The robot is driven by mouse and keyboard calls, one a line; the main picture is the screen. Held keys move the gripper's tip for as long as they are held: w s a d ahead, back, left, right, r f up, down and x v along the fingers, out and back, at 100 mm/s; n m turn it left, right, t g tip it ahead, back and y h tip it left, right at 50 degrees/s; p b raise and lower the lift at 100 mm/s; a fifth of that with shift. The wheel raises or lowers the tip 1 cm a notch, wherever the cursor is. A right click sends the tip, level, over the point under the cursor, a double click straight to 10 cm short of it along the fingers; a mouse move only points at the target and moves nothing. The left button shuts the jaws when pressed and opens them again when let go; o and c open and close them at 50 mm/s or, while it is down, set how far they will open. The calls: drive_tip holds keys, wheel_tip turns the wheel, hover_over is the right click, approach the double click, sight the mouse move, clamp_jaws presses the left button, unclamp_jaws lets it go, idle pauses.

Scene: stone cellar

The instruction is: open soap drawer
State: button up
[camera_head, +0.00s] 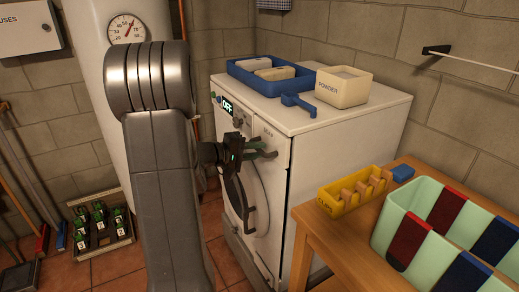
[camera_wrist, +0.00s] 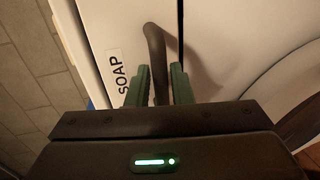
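The white washing machine (camera_head: 325,119) stands against the stone wall. Its soap drawer front (camera_wrist: 102,25) carries a "SOAP" label (camera_wrist: 117,75) in the wrist view. A dark curved drawer handle (camera_wrist: 156,50) stands out from that front. My gripper (camera_wrist: 161,85) has its green fingers on either side of the handle. Whether they press on it cannot be told. In the head view my gripper (camera_head: 243,155) is at the upper front of the machine, and it partly hides the drawer there. The drawer front looks about flush with the machine.
A blue tray (camera_head: 238,73), a powder box (camera_head: 343,88) and a blue scoop (camera_head: 298,104) are on the machine. The round door (camera_head: 236,205) is below the drawer. A wooden table (camera_head: 313,228) with a yellow holder (camera_head: 340,203) and a striped bin (camera_head: 395,213) stands close at right.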

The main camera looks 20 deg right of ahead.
drive_tip(key=shift+d+f, duration=0.15)
drive_tip(key=shift+d, duration=0.45)
clamp_jaws()
drive_tip(key=f+b+v, duration=0.1)
drive_tip(key=b+v, duration=0.1)
drive_tip(key=v, duration=0.5)
drive_tip(key=f+b+v, duration=0.1)
drive_tip(key=b+v, duration=0.2)
drive_tip(key=v, duration=0.3)
drive_tip(key=shift+a+f, duration=0.3)
drive_tip(key=shift+a, duration=0.4)
drive_tip(key=shift+s, duration=0.1)
unclamp_jaws()
drive_tip(key=shift+a, duration=0.1)
drive_tip(key=v, duration=1.3)
drive_tip(key=shift+a+b, duration=0.25)
drive_tip(key=shift+b, duration=0.05)
